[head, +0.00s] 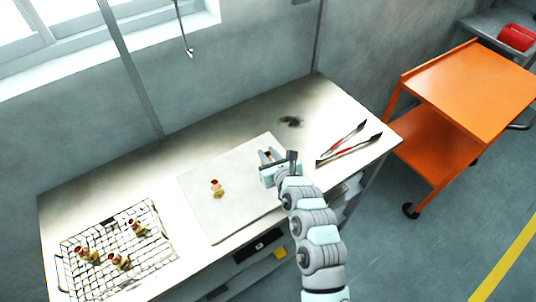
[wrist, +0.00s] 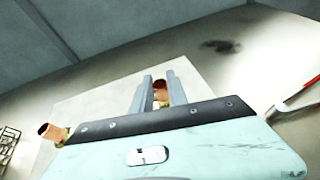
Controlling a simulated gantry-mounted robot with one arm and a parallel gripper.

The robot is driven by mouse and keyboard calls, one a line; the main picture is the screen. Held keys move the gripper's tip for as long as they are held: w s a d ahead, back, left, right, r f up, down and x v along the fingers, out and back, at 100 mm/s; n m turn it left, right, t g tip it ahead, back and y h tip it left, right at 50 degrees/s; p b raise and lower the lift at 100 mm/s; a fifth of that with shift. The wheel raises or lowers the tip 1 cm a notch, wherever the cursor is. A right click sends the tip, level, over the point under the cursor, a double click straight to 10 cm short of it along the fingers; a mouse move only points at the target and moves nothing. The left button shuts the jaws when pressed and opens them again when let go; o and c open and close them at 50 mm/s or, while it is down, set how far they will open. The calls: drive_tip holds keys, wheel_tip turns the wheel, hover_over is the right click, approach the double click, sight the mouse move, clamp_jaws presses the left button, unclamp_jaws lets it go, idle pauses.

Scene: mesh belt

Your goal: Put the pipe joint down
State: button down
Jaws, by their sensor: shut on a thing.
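My gripper (head: 268,157) is at the right end of a pale square board on the metal bench. In the wrist view my gripper (wrist: 160,92) is shut on a copper-coloured pipe joint (wrist: 161,93), which shows between the two fingers. I cannot tell whether this joint touches the board. Its lower part is hidden. Another pipe joint (head: 217,188) stands on the board to the left; it also shows at the left of the wrist view (wrist: 53,132). The pale board (head: 232,218) is otherwise bare.
A wire mesh tray (head: 152,262) with several pipe joints (head: 119,261) sits at the bench's left end. Tongs (head: 349,148) with red parts lie right of the board. A dark smudge (head: 291,121) is behind it. An orange cart (head: 470,90) stands at the right.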

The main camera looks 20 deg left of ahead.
drive_tip(key=shift+f, duration=0.1)
drive_tip(key=c, duration=1.8)
unclamp_jaws()
drive_tip(key=shift+f, duration=0.1)
drive_tip(key=o, duration=0.5)
